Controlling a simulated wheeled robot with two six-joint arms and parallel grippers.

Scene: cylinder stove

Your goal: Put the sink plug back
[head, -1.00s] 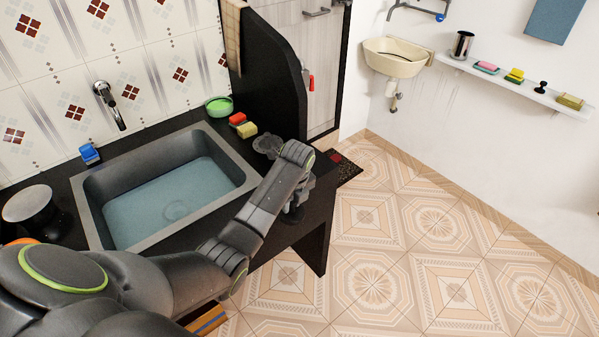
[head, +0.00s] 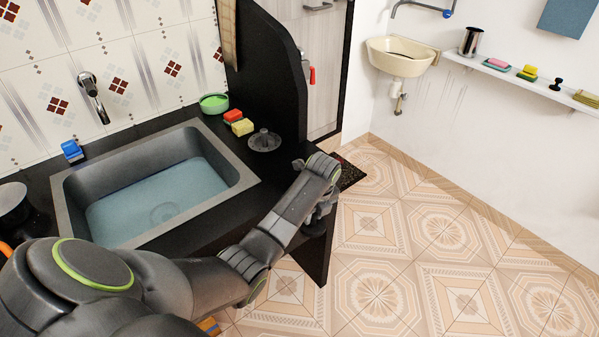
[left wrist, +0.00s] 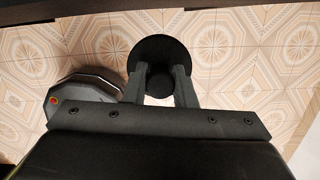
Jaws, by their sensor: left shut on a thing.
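The grey sink (head: 75,205) is set in the black counter at left; a faint round drain shape (head: 163,212) shows through the bluish surface in it. My left gripper (head: 318,212) hangs below its wrist at the counter's front right edge, right of the sink. In the left wrist view, the left gripper (left wrist: 160,76) is shut on a round black plug (left wrist: 160,50), whose disc lies beyond the fingertips with patterned floor behind it. My right gripper is not in view.
A grey disc with a knob (head: 264,141), yellow and red sponges (head: 238,123) and a green bowl (head: 214,103) stand behind the sink's right side. A tap (head: 92,92) overhangs the sink. A black partition (head: 268,70) rises behind. The floor (head: 430,235) at right is clear.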

